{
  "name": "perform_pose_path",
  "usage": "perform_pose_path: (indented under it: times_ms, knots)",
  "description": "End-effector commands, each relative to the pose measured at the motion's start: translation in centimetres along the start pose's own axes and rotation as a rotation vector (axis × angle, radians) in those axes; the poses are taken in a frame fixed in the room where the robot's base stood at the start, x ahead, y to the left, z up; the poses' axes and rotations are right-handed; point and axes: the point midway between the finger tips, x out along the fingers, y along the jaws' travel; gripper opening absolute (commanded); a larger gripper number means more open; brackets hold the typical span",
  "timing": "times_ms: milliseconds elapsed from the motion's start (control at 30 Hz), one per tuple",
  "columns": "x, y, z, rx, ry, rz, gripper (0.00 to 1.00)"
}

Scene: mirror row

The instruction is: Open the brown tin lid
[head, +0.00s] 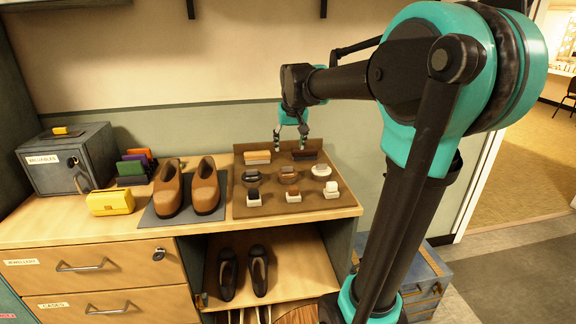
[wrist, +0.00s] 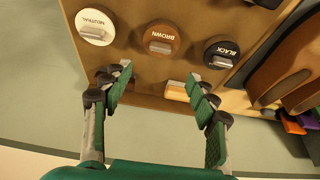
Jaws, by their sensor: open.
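The brown tin (head: 289,174) is the middle one of a row of three round tins on a brown mat. In the wrist view, its brown lid (wrist: 156,36) is lettered BROWN, has a small grey block on it, and appears to sit on the tin. My gripper (head: 290,140) is open above the back of the mat. The wrist view shows the open fingers (wrist: 164,82) spread wide with nothing held, on the wall side of the brown tin and apart from it.
The neutral tin (wrist: 95,27) and black tin (wrist: 221,52) flank the brown one. Two brushes (head: 257,157) (head: 304,154) lie behind the tins, and small daubers (head: 293,196) stand in front. Brown shoes (head: 205,188) stand left of the mat (head: 238,212). The wall rises close behind.

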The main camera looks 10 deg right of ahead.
Motion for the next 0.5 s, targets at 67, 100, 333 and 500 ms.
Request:
perform_pose_path:
  times_ms: [67,100,333,500]
  knots:
    - [1.7,0.0,-0.1,0.0,0.0,0.0,0.59]
    - [2.5,0.0,0.0,0.0,0.0,0.0,0.59]
    - [7.0,0.0,0.0,0.0,0.0,0.0,0.59]
    - [9.5,0.0,-0.1,0.0,0.0,0.0,0.59]
